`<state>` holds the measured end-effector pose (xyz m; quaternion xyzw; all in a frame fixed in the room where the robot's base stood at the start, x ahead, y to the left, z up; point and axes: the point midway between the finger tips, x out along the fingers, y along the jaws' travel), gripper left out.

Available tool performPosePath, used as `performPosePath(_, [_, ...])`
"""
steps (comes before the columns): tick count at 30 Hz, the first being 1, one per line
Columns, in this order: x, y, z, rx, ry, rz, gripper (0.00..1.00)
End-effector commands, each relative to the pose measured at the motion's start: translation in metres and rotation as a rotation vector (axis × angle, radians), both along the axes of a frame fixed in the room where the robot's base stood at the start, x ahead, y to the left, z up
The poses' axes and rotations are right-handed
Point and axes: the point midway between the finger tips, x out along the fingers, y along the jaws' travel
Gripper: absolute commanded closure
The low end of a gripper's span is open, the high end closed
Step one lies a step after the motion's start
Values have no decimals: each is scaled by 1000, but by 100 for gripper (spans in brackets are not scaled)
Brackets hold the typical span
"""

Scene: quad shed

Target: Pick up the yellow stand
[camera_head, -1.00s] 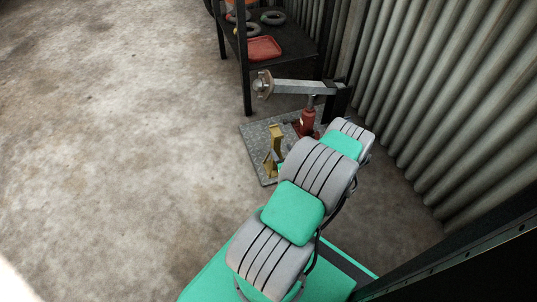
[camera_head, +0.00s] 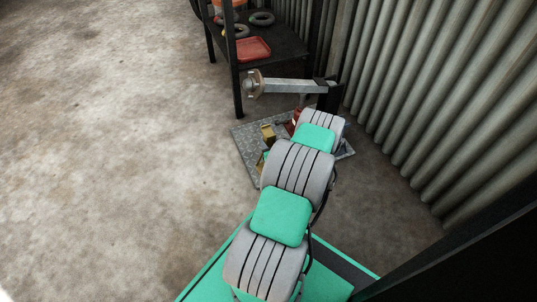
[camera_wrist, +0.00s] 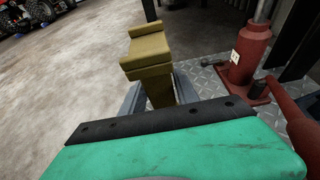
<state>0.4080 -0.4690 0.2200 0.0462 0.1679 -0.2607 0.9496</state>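The yellow stand (camera_head: 267,133) stands on the grey metal plate, partly hidden behind my arm in the head view. In the wrist view the yellow stand (camera_wrist: 150,52) is upright, with a wide notched top and a narrower post below. My gripper (camera_wrist: 160,98) has its two grey fingers apart, one on each side of the post. A thin gap or light contact at the fingers cannot be told. The stand's foot is hidden behind my green gripper body.
A red bottle jack (camera_wrist: 250,50) stands close to the right of the stand on the diamond plate (camera_head: 243,146). A grey beam (camera_head: 285,86) reaches over the plate. A dark shelf holds a red tray (camera_head: 253,49). The corrugated wall (camera_head: 400,100) closes the right; floor is clear at left.

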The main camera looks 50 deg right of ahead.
Motion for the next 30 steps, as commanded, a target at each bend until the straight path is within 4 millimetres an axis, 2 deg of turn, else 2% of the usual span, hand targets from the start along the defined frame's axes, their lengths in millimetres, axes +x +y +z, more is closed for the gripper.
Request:
performPosePath(1, [0,0,0,0,0,0,68])
performPosePath(13, [0,0,0,0,0,0,100])
performPosePath(30, [-1,0,0,1,1,0,100])
